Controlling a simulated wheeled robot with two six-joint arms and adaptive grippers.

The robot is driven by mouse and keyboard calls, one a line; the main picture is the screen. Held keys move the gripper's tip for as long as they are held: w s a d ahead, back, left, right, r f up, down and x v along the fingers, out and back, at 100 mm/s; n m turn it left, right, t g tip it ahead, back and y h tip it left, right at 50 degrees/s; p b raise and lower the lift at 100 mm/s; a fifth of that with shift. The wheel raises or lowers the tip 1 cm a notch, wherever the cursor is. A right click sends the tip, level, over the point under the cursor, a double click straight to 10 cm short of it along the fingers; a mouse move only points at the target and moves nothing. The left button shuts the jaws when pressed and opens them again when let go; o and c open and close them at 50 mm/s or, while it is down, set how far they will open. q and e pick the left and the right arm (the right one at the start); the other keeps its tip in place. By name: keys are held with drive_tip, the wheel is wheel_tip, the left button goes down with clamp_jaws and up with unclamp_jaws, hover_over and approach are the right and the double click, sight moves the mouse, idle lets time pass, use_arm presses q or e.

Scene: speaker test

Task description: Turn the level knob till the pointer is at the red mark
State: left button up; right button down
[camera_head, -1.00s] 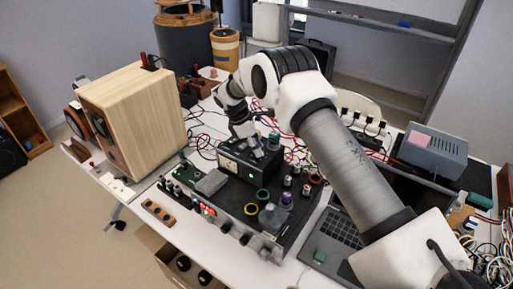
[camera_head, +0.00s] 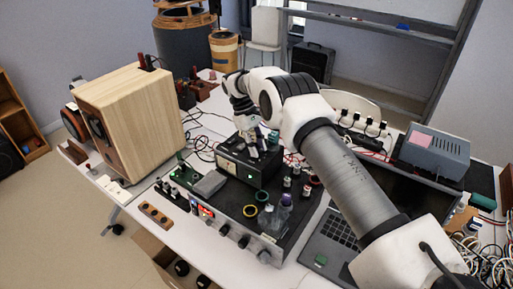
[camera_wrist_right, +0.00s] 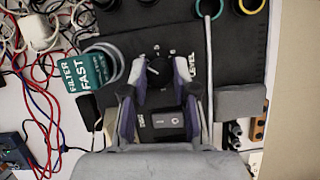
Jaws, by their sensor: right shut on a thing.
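The black level knob (camera_wrist_right: 158,70) shows in the right wrist view, with the word LEVEL beside it and small marks around it. My right gripper (camera_wrist_right: 157,82) has its purple-padded fingers on both sides of the knob and is shut on it. I cannot make out the pointer's exact angle or the red mark. A rocker switch (camera_wrist_right: 162,122) lies between the fingers, closer to the palm. In the head view, the right gripper (camera_head: 258,149) is over the top of a black box (camera_head: 236,173) on the bench. My left gripper is not in view.
A teal FILTER FAST label (camera_wrist_right: 86,72) lies near the fingers in the right wrist view. In the head view, a wooden speaker (camera_head: 140,115) stands left, and a laptop (camera_head: 335,235) and grey device (camera_head: 436,152) stand right. Yellow and green rings lie in front of the box.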

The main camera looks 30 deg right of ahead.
sight(258, 149)
drive_tip(key=shift+s+f, duration=0.15)
idle(0.3)
drive_tip(key=c, duration=0.9)
unclamp_jaws()
drive_tip(key=shift+r, duration=0.2)
wheel_tip(258, 149, up, 10)
drive_tip(key=shift+f, duration=0.1)
